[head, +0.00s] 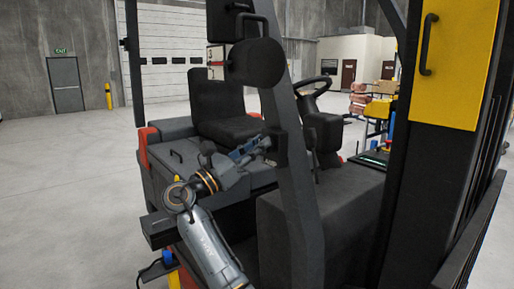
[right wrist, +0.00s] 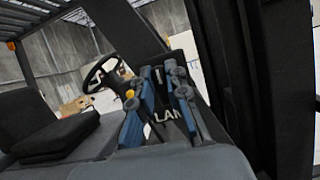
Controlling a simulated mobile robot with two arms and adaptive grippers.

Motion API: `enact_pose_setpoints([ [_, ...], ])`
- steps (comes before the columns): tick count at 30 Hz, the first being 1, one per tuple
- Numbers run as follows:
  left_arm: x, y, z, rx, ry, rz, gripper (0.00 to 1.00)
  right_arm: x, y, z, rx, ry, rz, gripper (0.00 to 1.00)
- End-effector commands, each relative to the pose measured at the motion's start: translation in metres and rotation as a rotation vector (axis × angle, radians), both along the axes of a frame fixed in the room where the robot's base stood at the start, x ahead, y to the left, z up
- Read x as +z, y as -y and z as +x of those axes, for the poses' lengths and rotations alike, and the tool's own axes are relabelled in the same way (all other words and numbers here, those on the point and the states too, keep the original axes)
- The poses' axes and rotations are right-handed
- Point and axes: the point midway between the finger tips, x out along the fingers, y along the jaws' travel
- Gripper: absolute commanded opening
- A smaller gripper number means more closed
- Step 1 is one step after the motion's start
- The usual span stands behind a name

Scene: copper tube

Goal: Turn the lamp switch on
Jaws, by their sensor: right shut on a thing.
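My right gripper (head: 262,147) reaches up to the dark switch box (head: 287,145) on the forklift's front pillar. In the right wrist view its two blue-grey fingers (right wrist: 166,78) stand upright in front of the dark panel (right wrist: 168,134), with part of a white label, "LAM" or similar, showing between them. The gripper is shut on the lamp switch, which is mostly hidden by the fingers; I cannot tell its position. A round lamp (head: 256,62) hangs at the top of the pillar, dark in the head view. My left gripper is not in view.
The forklift's pillar (head: 283,190) stands right beside my right arm. The seat (head: 222,105) and steering wheel (head: 312,86) lie behind. A black mast with a yellow panel (head: 457,60) fills the right side. Open floor (head: 60,200) lies to the left.

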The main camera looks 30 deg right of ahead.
Motion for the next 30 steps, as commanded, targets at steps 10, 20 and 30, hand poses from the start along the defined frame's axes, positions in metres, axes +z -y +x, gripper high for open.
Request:
enact_pose_setpoints([
  [10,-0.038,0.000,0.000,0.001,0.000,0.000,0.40,-0.004,0.000,-0.001,-0.001,0.228,0.017,0.00],
  [20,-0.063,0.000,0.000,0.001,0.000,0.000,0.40,-0.002,0.000,-0.002,0.000,0.537,0.041,0.00],
  [30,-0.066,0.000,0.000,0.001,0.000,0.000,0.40,-0.001,0.000,-0.004,0.000,0.820,0.064,0.00],
])
